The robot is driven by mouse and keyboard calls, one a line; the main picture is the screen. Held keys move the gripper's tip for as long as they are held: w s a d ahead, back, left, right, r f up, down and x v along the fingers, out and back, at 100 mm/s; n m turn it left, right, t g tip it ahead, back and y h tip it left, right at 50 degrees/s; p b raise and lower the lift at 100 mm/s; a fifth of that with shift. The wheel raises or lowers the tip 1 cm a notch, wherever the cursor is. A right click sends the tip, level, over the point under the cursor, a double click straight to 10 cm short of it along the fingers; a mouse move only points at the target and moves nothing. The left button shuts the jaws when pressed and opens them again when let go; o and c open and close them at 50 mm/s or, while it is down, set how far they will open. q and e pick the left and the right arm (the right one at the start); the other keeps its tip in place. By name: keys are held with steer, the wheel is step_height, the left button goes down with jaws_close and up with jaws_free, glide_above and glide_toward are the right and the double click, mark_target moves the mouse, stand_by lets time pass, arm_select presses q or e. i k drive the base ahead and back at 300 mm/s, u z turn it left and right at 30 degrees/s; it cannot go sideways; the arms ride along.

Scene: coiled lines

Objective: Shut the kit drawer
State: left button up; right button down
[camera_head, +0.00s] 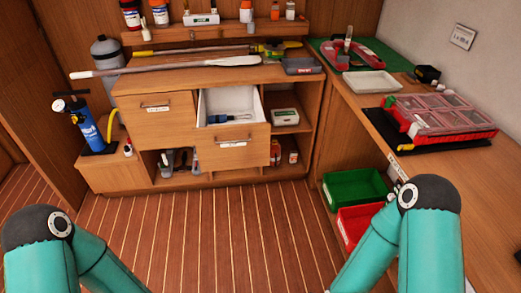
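The kit drawer (255,143) stands pulled out of the wooden cabinet at the back, in the middle of the head view. Its wooden front carries a white label (233,143), and its white inside is visible. A blue-handled item (228,119) lies inside it. The closed drawer (177,121) to its left sits flush and has a dark handle. My two teal arms show at the bottom left and bottom right, well in front of the cabinet. Neither gripper is visible; both arms run out of the frame.
A long paddle (170,66) lies on the cabinet top. A blue pump (87,125) stands at the left. At the right are a workbench (480,180) with a red-edged organiser (450,115), and green (352,187) and red (350,222) bins. The striped floor before the drawer is clear.

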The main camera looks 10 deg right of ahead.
mark_target(231, 122)
steer(key=i, duration=0.9)
steer(key=u, duration=0.05)
